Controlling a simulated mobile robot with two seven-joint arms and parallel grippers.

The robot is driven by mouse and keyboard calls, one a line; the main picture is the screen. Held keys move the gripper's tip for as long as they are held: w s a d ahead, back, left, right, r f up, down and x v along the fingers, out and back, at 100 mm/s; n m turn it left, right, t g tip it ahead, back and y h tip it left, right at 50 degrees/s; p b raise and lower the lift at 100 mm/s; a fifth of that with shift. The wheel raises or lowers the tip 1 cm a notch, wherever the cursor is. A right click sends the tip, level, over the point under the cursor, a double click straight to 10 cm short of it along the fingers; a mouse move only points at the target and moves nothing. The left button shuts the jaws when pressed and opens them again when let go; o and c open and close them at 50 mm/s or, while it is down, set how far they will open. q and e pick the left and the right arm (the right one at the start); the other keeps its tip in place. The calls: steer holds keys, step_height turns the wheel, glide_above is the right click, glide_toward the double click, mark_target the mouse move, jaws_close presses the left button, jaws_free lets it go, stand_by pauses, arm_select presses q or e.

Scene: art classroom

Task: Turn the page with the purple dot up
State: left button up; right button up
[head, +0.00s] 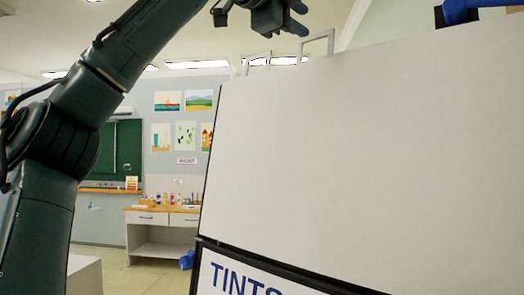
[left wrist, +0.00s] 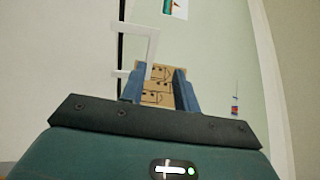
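A large white page (head: 365,150) fills the right of the head view, blank on the side facing me. Below it is a dark-edged panel (head: 245,275) lettered "TINTS", cut off by the frame. Two pale square rings stand at the page's top edge, the nearer one (head: 319,43) and a farther one (head: 257,61). My left gripper (head: 290,18) is above the rings at the top of the head view. In the left wrist view its blue fingers (left wrist: 157,88) are apart with nothing visible between them, and a ring (left wrist: 148,42) shows beyond. No purple dot shows.
A blue thing (head: 465,10) is partly seen above the page at the top right. A white-fronted desk (head: 162,219) with bottles stands behind, near a green chalkboard (head: 122,150). Brown boxes (left wrist: 156,95) show beyond my fingers. Open floor lies left of the page.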

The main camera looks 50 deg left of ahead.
arm_select(q)
steer(key=shift+s+d+r, duration=0.1)
steer(key=shift+s+r, duration=0.15)
steer(key=shift+s, duration=0.95)
steer(key=shift+s+d+r, duration=0.1)
steer(key=shift+s+r, duration=0.1)
steer(key=shift+s, duration=1)
